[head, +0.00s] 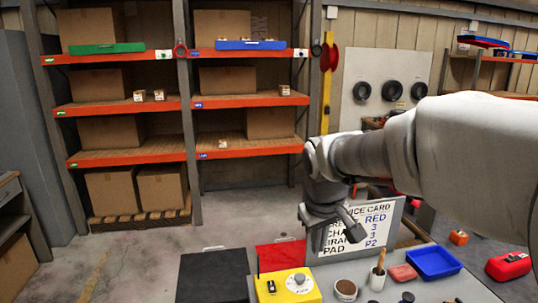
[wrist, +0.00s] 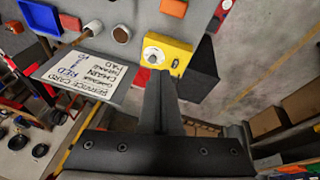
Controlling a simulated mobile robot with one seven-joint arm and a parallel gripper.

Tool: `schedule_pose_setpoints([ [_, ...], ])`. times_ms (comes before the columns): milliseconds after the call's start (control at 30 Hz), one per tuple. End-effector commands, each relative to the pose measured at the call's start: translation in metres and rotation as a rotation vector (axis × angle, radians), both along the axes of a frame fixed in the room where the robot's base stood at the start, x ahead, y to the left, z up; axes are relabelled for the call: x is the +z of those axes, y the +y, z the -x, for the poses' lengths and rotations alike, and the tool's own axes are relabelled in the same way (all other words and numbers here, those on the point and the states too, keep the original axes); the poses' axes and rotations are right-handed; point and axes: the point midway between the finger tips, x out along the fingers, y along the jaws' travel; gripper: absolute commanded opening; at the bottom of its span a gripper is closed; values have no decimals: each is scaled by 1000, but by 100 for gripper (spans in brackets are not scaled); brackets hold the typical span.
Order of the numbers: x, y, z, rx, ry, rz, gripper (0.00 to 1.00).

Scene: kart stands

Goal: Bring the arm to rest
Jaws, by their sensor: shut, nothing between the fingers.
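My arm reaches in from the right in the head view and bends down at the wrist. My gripper (head: 350,218) hangs in front of the service card board (head: 372,222), above the grey worktop (head: 445,288). It covers part of the board's writing. In the wrist view the fingers of my gripper (wrist: 162,80) are together with nothing between them. They point toward the yellow box with a white dial (wrist: 165,52), apart from it as far as I can tell.
The worktop holds the yellow box (head: 288,287), a blue tray (head: 434,262), a red block (head: 403,273) and a brown-filled cup (head: 346,289). A red toolbox (head: 508,266) is at the right. Shelves with orange edges (head: 250,147) stand behind open floor (head: 130,262).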

Motion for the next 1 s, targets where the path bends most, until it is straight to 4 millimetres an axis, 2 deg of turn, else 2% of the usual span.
schedule_pose_setpoints([
  [100, 12, -9, 30, -49, -29, -13, 0],
  [300, 23, -22, 79, -131, -72, -46, 0],
  [600, 20, -35, 150, -248, -133, -124, 0],
  [800, 10, -39, 184, -304, -164, -179, 0],
  [1000, 4, -40, 198, -329, -175, -204, 0],
])
